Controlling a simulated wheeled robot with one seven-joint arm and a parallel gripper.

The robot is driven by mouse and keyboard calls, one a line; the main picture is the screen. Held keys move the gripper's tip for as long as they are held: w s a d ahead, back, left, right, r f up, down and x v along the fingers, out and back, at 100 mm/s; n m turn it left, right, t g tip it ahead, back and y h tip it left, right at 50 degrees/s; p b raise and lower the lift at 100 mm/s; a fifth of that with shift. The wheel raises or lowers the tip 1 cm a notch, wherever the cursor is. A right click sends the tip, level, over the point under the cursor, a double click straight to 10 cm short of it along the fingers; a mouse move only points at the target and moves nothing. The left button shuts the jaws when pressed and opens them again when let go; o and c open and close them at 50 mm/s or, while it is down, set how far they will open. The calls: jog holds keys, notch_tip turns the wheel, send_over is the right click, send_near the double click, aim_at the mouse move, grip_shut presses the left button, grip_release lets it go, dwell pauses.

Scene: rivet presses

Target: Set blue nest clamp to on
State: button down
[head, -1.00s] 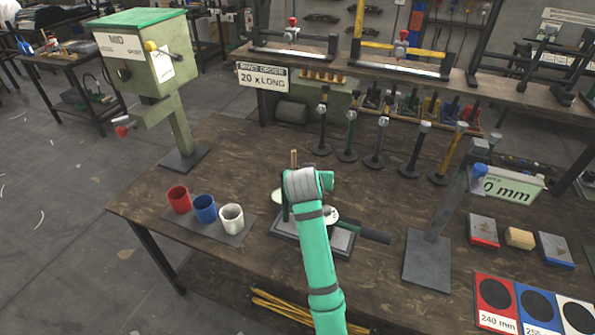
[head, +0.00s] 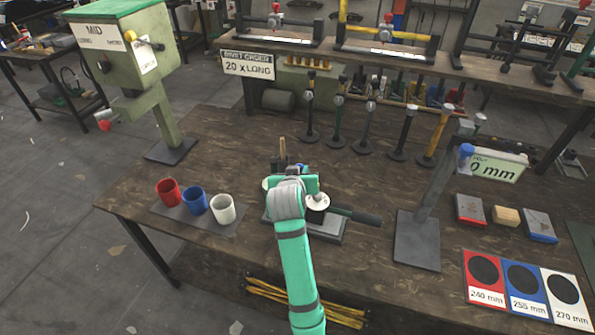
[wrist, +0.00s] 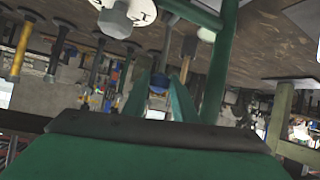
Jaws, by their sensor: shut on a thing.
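In the wrist view, the two green fingers of my gripper (wrist: 158,92) stand close together with a small blue piece, which looks like the blue nest clamp (wrist: 157,81), between their tips. In the head view, my teal arm reaches over a grey press fixture (head: 327,233) on the wooden bench. The wrist hides the fingertips and the clamp there. The fixture has a white disc (head: 317,201) and a dark handle (head: 356,215) pointing right. The clamp's setting cannot be read.
Red (head: 168,192), blue (head: 195,200) and white (head: 222,209) cups stand left of the fixture. A post stand with a blue knob (head: 466,151) rises at the right. Several upright tools line the back. A green MID machine (head: 122,55) stands at back left.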

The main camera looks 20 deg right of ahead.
jog(key=shift+s+a+f, duration=0.1)
jog(key=shift+a+f, duration=0.1)
jog(key=shift+f, duration=0.35)
jog(key=c, duration=1.4)
grip_release()
jog(key=shift+r, duration=0.1)
jog(key=shift+c, duration=0.2)
jog(key=shift+r, duration=0.15)
jog(key=v, duration=1)
jog(key=shift+s+r, duration=0.25)
